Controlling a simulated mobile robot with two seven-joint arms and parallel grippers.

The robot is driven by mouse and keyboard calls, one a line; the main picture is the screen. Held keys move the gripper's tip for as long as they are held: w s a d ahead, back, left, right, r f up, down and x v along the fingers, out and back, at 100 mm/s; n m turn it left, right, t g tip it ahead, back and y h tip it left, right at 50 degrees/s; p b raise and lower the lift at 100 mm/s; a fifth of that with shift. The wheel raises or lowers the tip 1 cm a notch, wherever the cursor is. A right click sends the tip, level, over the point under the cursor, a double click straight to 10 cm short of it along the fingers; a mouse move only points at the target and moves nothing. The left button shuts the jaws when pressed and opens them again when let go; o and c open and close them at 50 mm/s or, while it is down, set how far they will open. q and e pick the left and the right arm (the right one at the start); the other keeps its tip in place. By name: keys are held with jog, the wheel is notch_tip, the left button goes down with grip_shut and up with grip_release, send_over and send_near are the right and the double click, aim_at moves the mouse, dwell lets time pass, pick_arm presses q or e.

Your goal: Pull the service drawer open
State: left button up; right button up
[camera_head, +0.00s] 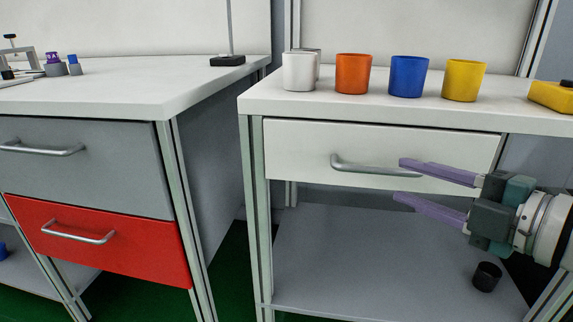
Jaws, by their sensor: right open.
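A white drawer (290,146) is set under the top of the right-hand table, and its front looks flush with the frame. Its silver bar handle (362,168) runs across the middle of the front. My right gripper (400,180) comes in from the right with its two purple fingers spread apart, one above the other. The right end of the handle shows in the gap between the fingertips. I cannot tell whether the fingers touch it. My left gripper is out of view.
White, orange (353,74), blue (408,77) and yellow cups stand on the right tabletop. A black cup (487,277) sits on the lower shelf (370,255). The left bench has a grey drawer (100,165) and a red drawer (130,250), both with handles.

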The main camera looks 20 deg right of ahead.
aim_at(377, 172)
jog(key=b+x, duration=0.1)
jog(key=x, duration=0.6)
jog(key=shift+w, duration=0.1)
jog(key=shift+c, duration=0.3)
grip_shut()
dwell(0.9)
